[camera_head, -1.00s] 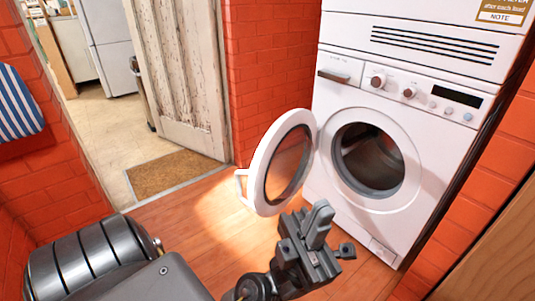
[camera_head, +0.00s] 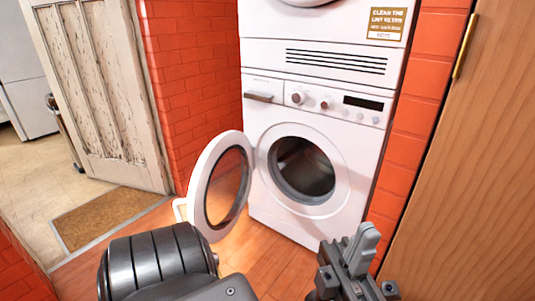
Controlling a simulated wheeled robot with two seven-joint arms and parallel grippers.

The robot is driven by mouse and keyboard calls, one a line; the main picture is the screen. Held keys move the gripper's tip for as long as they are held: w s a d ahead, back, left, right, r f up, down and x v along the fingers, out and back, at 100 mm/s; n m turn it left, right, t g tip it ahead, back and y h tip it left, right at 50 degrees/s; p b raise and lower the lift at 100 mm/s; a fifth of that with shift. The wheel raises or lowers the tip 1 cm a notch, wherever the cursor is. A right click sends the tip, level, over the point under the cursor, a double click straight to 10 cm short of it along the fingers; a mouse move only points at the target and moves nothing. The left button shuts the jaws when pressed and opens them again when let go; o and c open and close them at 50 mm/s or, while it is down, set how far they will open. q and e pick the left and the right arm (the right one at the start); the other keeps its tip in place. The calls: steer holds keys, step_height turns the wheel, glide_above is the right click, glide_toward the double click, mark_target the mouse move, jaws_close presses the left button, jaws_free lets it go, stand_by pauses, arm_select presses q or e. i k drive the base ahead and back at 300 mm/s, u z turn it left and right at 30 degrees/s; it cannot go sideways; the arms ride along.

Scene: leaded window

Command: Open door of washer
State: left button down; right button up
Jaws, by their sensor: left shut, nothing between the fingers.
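The white washer (camera_head: 262,197) stands ahead, with its round drum opening uncovered and dark inside. Its round door (camera_head: 200,178), a white ring with a glass middle, stands swung wide open to the left on its hinge. The door handle (camera_head: 179,209) sticks out at the ring's left edge. My left gripper (camera_head: 357,249) is at the bottom right, shut and empty, in front of the washer's lower right side and apart from the door. My left arm covers the floor below the door. My right gripper is not in view.
A dryer (camera_head: 330,27) is stacked on the washer. Red brick walls (camera_head: 190,75) flank the machines. A wooden panel (camera_head: 470,180) stands close on the right. A worn white door (camera_head: 95,90) and brown mat (camera_head: 110,215) are at left. Wood floor shows between.

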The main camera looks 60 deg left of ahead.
mark_target(196, 201)
steer(key=z, duration=1.6)
steer(key=i, duration=0.3)
steer(key=u, duration=2.9)
